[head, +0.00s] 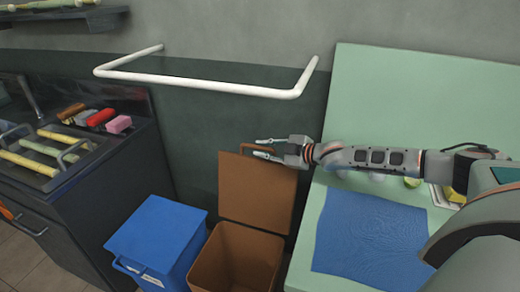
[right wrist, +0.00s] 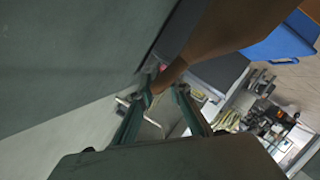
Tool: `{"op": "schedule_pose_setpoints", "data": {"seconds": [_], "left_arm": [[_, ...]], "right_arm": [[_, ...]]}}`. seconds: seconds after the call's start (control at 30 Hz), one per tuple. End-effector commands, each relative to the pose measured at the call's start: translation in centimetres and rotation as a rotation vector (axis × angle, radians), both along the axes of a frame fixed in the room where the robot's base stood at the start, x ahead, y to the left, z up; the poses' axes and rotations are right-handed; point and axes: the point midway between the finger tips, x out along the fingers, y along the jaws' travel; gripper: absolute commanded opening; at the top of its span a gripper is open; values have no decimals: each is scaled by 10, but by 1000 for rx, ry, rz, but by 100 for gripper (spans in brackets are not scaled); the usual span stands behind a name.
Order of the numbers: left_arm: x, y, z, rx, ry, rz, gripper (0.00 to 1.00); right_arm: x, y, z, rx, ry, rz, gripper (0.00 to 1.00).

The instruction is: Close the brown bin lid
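The brown bin (head: 238,262) stands on the floor, with its opening facing up. Its brown lid (head: 258,195) is raised, standing nearly upright at the back of the bin. My right gripper (head: 263,148) is at the lid's top edge, its two fingers spread apart and pointing left. In the right wrist view the brown lid (right wrist: 232,28) runs down to the fingertips of the right gripper (right wrist: 165,95), which are apart. I cannot tell whether they touch it. My left gripper is in neither view.
A blue bin (head: 157,240) with a shut lid stands left of the brown bin. A pale green table (head: 312,215) with a blue cloth (head: 368,235) is at the right. A white rail (head: 205,82) juts from the wall above. A dark counter (head: 85,190) stands at the left.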

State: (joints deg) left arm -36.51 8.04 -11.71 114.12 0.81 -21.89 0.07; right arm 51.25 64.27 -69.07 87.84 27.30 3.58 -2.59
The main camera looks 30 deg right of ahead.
Motion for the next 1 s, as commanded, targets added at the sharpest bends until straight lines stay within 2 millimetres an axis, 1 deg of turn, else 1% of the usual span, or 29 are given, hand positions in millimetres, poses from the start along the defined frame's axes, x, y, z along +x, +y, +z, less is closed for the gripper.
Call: {"op": "schedule_pose_setpoints", "data": {"seconds": [0.13,0.3,0.47,0.5,0.53,0.83,1.0], "left_arm": [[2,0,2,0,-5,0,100],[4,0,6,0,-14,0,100],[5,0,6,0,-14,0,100],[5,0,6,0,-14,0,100],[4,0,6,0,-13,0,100],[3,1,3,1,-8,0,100],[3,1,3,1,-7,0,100]], "right_arm": [[9,4,-2,-1,-1,0,18],[11,6,-3,-1,0,1,18],[11,5,-3,-1,0,0,18],[11,5,-3,-1,0,0,7],[11,5,-3,-1,0,0,0],[10,6,-3,-3,-1,1,0],[6,11,-3,-13,-11,2,0]]}}
